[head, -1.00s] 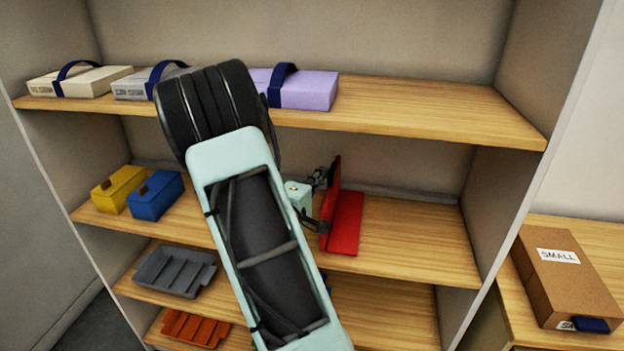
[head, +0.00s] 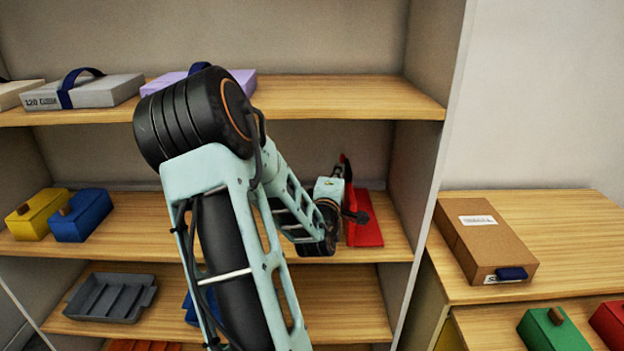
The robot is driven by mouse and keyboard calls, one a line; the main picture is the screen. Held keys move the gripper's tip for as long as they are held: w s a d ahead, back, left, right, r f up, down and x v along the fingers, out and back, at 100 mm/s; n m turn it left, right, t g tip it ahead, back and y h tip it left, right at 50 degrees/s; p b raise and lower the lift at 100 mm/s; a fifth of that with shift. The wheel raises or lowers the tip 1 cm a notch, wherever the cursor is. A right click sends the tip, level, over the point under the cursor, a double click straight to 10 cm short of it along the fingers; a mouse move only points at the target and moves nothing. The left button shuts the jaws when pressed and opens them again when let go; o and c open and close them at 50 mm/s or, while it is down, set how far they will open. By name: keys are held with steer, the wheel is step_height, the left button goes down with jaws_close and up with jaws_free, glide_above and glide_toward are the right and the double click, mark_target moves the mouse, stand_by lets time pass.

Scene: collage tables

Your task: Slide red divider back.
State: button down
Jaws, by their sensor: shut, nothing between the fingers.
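The red divider (head: 366,220) is L-shaped, with a flat base on the middle shelf (head: 150,222) and an upright plate. It stands near that shelf's right side wall, with a small gap between. My gripper (head: 352,194) is shut and empty at the left side of the divider's upright plate. It seems to touch the plate, but contact is hard to tell. My wrist hides part of the plate.
Yellow (head: 36,213) and blue (head: 80,216) boxes stand left on the middle shelf. A grey tray (head: 110,297) lies below. Strapped boxes (head: 85,92) line the upper shelf. A cardboard box (head: 486,240) lies on the right-hand table (head: 570,250).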

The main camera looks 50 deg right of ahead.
mark_target(350, 175)
steer(key=shift+s+d+b, duration=0.3)
steer(key=shift+s+d, duration=0.7)
steer(key=shift+s, duration=0.2)
steer(key=shift+w, duration=0.1)
